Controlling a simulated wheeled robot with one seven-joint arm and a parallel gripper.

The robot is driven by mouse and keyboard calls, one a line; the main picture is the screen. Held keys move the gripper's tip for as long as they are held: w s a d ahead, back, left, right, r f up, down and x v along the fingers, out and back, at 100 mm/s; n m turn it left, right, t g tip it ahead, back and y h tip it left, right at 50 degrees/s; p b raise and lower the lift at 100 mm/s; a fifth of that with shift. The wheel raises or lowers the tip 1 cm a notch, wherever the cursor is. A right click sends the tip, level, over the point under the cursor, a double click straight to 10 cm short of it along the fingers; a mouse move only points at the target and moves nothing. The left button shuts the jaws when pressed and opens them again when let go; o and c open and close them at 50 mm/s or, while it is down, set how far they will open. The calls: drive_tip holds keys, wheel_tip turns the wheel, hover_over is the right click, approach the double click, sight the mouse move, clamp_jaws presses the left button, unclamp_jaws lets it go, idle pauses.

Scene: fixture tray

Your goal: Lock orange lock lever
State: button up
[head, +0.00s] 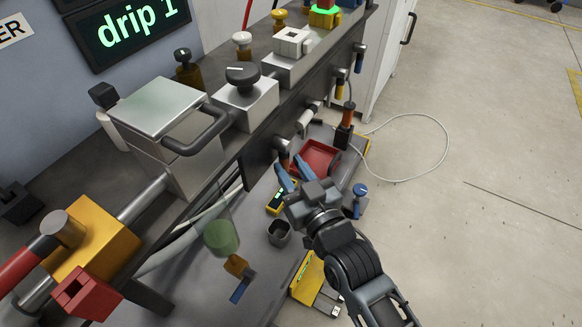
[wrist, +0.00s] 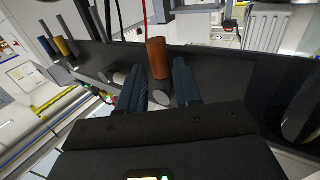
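The orange lock lever (wrist: 158,58) shows in the wrist view as an upright, brownish-orange cylinder by a grey round peg (wrist: 160,95) on the dark side panel. My gripper (wrist: 160,82) is open, with one dark finger on each side of the peg. The orange handle rises at the fingertips; I cannot tell whether a finger touches it. In the head view my gripper (head: 286,168) has its blue fingertips close to the bench side, below a grey peg (head: 281,146).
Other levers line the bench side: white (head: 307,118), yellow (head: 340,88) and blue (head: 359,62). A red tray (head: 318,158) and an orange-handled tool (head: 347,114) are by my gripper. A green cylinder (head: 221,238) hangs lower left. Open floor (head: 480,150) is to the right.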

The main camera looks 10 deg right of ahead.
drive_tip(key=v, duration=0.7)
drive_tip(key=shift+p, duration=0.35)
drive_tip(key=s+d+r+m+g+h, duration=0.15)
drive_tip(key=s+d, duration=0.25)
drive_tip(key=s, duration=0.5)
drive_tip(key=s+d+r+m+h, duration=0.15)
drive_tip(key=s+d, duration=0.25)
drive_tip(key=s, duration=0.5)
drive_tip(key=s+d+r+h, duration=0.1)
drive_tip(key=s+d+h, duration=0.1)
drive_tip(key=s+d, duration=0.5)
drive_tip(key=s+r+p, duration=0.3)
drive_tip(key=r+p, duration=0.4)
drive_tip(key=r, duration=0.2)
drive_tip(key=s+a+r+p, duration=0.1)
drive_tip(key=s+r+p, duration=0.3)
drive_tip(key=r+p, duration=0.3)
wheel_tip(320, 180, up, 3)
drive_tip(key=shift+a+f+m+g+h+p, duration=0.25)
drive_tip(key=shift+m+g+h+p, duration=0.1)
drive_tip(key=shift+m+g, duration=0.1)
